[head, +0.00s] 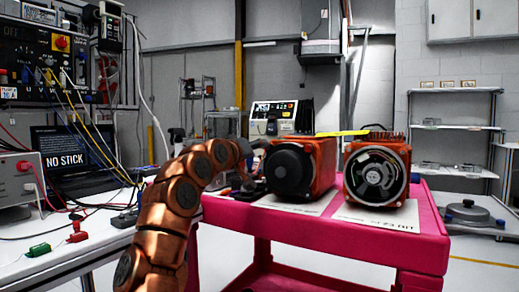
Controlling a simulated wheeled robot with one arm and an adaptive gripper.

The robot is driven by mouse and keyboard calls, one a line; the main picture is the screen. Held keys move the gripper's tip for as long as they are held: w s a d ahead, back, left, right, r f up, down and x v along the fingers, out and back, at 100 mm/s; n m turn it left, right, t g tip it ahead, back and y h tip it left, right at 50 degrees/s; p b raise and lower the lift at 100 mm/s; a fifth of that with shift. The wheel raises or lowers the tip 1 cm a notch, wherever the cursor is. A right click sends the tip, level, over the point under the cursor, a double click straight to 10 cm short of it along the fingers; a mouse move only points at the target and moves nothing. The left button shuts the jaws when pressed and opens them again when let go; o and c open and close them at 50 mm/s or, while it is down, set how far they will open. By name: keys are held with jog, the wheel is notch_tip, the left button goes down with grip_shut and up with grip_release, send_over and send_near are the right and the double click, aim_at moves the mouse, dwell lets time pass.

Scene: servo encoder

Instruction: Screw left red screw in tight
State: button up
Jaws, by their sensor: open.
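Two orange-red motor units stand on white sheets on a pink cart (330,240). The left unit (325,160) has a round black cover facing me. The right unit (402,155) shows an open round face with metal parts inside. My copper-coloured arm reaches up from the bottom, and my gripper (250,180), small and dark, is open just left of the left unit. I cannot tell whether it touches the unit. No red screw can be made out; it is hidden or too small to see.
A white bench (75,255) on the left holds a laptop (80,155), loose cables, and red (77,235) and green (40,250) connectors. A yellow flat item (342,133) lies behind the units. The cart's front edge is clear. Metal shelves (455,130) stand at the back right.

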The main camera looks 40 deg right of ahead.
jog(key=v, duration=0.8)
dwell(0.4)
